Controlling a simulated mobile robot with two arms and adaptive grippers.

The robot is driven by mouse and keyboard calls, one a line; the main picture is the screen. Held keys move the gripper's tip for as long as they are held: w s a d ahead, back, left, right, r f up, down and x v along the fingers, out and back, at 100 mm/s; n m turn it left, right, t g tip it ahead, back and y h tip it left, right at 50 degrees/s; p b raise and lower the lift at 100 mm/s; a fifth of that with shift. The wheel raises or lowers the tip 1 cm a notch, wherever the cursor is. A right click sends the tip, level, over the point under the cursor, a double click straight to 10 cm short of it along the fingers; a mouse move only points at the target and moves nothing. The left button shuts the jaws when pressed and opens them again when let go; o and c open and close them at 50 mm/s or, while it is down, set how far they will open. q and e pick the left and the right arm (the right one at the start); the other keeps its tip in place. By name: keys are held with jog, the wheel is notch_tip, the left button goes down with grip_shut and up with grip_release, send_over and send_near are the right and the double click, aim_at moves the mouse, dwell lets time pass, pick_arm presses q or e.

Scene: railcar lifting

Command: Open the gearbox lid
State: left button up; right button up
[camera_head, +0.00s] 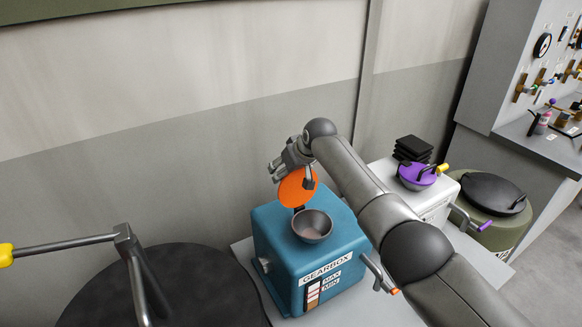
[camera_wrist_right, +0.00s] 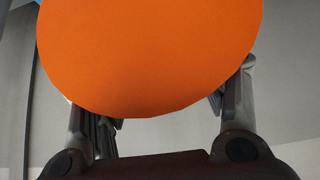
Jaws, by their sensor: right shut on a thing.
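The gearbox (camera_head: 275,248) is a blue box with a "GEARBOX" label and a MAX/MIN gauge on its front. Its orange round lid (camera_head: 297,188) stands raised and upright behind the open grey filler bowl (camera_head: 312,227). My right gripper (camera_head: 306,170) is at the lid's upper part, shut on it. In the right wrist view the orange lid (camera_wrist_right: 150,55) fills the upper middle, and the fingers of my right gripper (camera_wrist_right: 165,105) show on either side of it. The exact contact is hidden behind the lid. My left gripper is not in view.
A white box (camera_head: 435,205) with a raised purple lid (camera_head: 417,174) stands to the right, beside a green drum (camera_head: 500,225) with a black top. A dark round surface (camera_head: 165,285) and a yellow-ended metal handle (camera_head: 65,247) are at left. A grey wall (camera_head: 180,130) is behind.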

jog(key=shift+s+f, duration=0.15)
jog(key=shift+f, duration=0.55)
jog(key=o, duration=1.1)
jog(key=shift+g, duration=0.3)
jog(key=o, duration=0.4)
jog(key=shift+a, duration=0.1)
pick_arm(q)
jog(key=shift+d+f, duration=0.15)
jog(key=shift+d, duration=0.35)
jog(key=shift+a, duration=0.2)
pick_arm(e)
jog(key=shift+w+r, duration=0.1)
jog(key=shift+w, duration=0.1)
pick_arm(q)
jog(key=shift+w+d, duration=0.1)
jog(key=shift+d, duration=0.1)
pick_arm(e)
jog(key=shift+v, duration=6)
jog(key=shift+s+a, duration=0.1)
